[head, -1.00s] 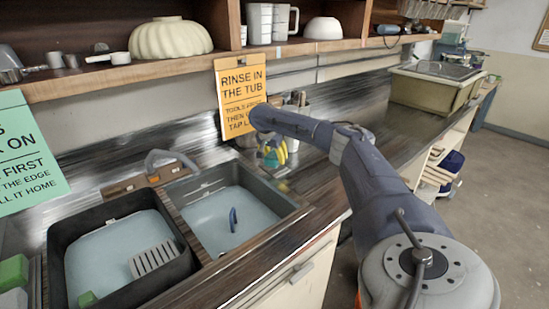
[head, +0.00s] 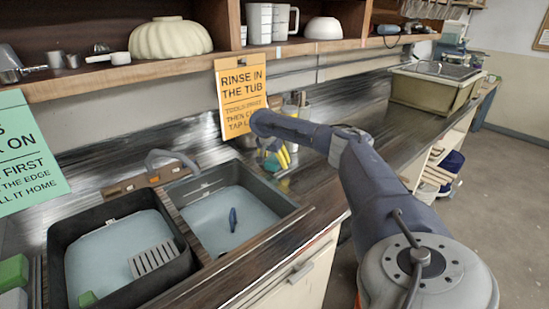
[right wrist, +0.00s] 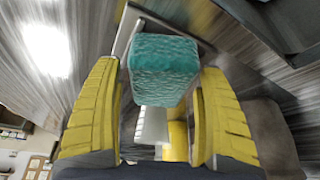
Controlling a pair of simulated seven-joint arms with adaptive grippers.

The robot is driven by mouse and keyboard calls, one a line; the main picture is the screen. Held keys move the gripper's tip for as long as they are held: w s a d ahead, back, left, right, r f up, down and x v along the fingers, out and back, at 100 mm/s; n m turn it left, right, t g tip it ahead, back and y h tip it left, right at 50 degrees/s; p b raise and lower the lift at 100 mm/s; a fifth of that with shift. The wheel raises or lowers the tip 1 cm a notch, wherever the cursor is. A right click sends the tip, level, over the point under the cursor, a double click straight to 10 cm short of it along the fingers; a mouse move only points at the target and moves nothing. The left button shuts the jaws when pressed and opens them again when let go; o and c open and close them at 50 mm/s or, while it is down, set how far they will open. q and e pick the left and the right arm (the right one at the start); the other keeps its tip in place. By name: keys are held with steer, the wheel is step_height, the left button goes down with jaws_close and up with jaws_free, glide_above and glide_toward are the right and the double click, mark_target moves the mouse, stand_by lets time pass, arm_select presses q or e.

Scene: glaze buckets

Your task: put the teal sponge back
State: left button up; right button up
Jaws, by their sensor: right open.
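The teal sponge (right wrist: 163,68) is a rough-faced block in the right wrist view. It lies between the two yellow fingers of my right gripper (right wrist: 158,78), with gaps on both sides. The fingers are open and do not close on it. In the head view my right gripper (head: 275,158) is low over the counter just right of the tubs, beneath the orange sign; the sponge is hard to make out there. A thin grey edge (right wrist: 124,32) shows beside the sponge. My left gripper is out of view.
A dark tub (head: 183,268) holds bluish water and a grey slotted tool (head: 153,258). The grey tub (head: 290,212) beside it holds a small blue item (head: 233,220). The orange sign (head: 240,95) hangs behind. Counter to the right is largely clear up to a beige basin (head: 425,95).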

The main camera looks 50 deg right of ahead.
steer(key=shift+r, duration=0.15)
steer(key=v, duration=1.2)
stand_by(0.3)
